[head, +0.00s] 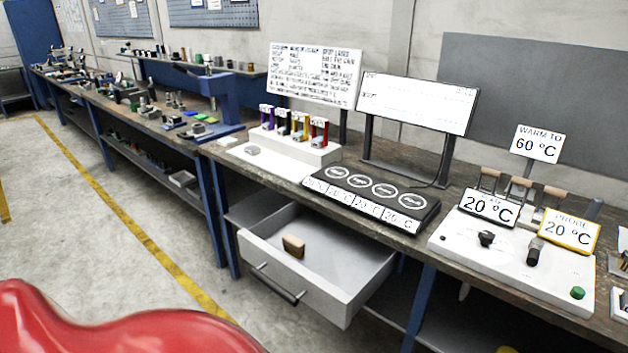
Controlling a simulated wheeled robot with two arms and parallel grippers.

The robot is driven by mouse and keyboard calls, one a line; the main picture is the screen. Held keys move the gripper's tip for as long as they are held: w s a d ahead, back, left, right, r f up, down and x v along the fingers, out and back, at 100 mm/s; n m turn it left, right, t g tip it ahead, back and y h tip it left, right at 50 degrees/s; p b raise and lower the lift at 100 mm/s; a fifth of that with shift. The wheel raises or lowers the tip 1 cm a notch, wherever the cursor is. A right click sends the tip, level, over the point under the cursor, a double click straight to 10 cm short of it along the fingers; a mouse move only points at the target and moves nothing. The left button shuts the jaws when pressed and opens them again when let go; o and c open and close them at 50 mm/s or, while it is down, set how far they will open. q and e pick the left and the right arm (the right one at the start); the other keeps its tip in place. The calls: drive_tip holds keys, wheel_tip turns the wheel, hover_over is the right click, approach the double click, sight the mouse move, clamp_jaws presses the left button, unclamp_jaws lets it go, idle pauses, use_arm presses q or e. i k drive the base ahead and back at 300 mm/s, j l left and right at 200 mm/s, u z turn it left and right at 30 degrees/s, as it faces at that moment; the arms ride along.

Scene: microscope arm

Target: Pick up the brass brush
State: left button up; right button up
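A small tan and brown block (293,246) sits in the open white drawer (348,302) below the workbench. It looks like a wooden brush body and may be the brass brush, but I cannot make out brass bristles. It is in the left part of the drawer, close to the front panel with its dark handle. Neither my left nor my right gripper shows in the head view, and nothing is seen touching the block.
The workbench (460,208) runs above the drawer. On it are a dark plate with several round pads (372,197), a white control box (510,262) with temperature signs, and a white rack (285,147) of coloured holders. The floor (75,225) at left is clear.

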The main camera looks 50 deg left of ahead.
sight(296, 247)
drive_tip(key=j+u, duration=0.1)
drive_tip(key=u, duration=1.55)
